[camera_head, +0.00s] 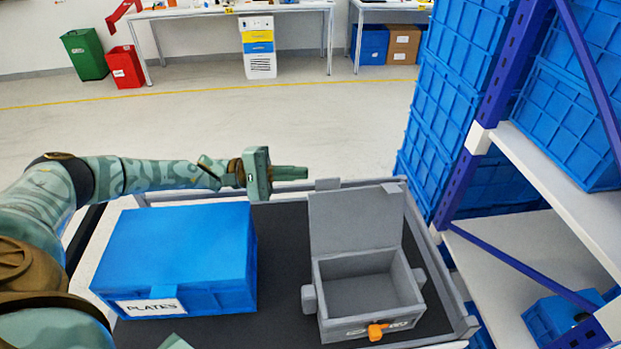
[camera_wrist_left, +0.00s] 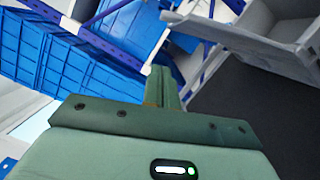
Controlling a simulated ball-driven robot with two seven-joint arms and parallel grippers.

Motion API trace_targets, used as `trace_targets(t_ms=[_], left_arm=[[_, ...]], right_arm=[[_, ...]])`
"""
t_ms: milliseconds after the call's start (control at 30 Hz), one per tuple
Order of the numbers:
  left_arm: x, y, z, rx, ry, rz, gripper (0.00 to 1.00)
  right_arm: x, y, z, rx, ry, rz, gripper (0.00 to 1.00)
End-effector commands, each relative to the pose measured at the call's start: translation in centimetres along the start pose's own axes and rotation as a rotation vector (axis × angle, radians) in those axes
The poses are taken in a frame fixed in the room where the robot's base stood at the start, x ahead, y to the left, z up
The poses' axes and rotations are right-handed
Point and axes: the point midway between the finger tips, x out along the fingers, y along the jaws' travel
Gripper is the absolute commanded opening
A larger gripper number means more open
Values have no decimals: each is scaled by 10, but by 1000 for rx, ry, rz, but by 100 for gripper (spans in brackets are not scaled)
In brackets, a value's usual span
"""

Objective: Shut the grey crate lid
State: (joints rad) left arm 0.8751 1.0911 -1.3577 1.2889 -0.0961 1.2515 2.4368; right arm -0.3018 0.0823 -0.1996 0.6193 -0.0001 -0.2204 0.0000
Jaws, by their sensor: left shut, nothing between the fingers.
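The grey crate (camera_head: 326,287) stands on the dark cart top, its inside empty as far as I see. Its grey lid (camera_head: 355,222) stands open, upright along the crate's back edge. An orange rotary switch (camera_head: 376,331) is on the crate's front. My left gripper (camera_head: 305,173) is shut and empty, up and left of the lid, its fingers pointing right; I see no contact with the lid. It also shows in the left wrist view (camera_wrist_left: 160,75), with part of a grey object at the upper right. My right gripper is not in view.
A closed blue box (camera_head: 180,250) labelled PLATES stands left of the crate on the cart (camera_head: 283,245). A blue-framed shelf (camera_head: 487,115) with blue crates rises close on the right. Open floor lies behind the cart.

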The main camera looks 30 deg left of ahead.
Motion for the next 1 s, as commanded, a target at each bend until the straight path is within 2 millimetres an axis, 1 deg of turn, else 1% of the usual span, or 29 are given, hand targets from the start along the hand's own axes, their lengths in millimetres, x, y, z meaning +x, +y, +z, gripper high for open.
trace_targets(t_ms=[33, 133, 200, 300, 433, 567, 833, 1000], left_arm=[[12, 1, 1, 1, -4, 1, 0], [32, 0, 1, -1, -4, 1, 0], [33, 2, 14, -2, -2, -1, 0], [36, 1, 26, -2, -1, -1, 0], [38, 0, 36, 0, 0, -1, 0], [39, 0, 39, 0, 1, -1, 0], [39, -1, 39, 0, 1, -1, 0], [40, 1, 42, 13, 1, -4, 0]], right_arm=[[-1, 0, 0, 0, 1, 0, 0], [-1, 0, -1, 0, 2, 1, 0], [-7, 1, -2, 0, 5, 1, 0], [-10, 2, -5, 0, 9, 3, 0], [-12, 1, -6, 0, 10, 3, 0], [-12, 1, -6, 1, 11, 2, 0], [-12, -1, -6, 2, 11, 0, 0], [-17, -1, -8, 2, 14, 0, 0]])
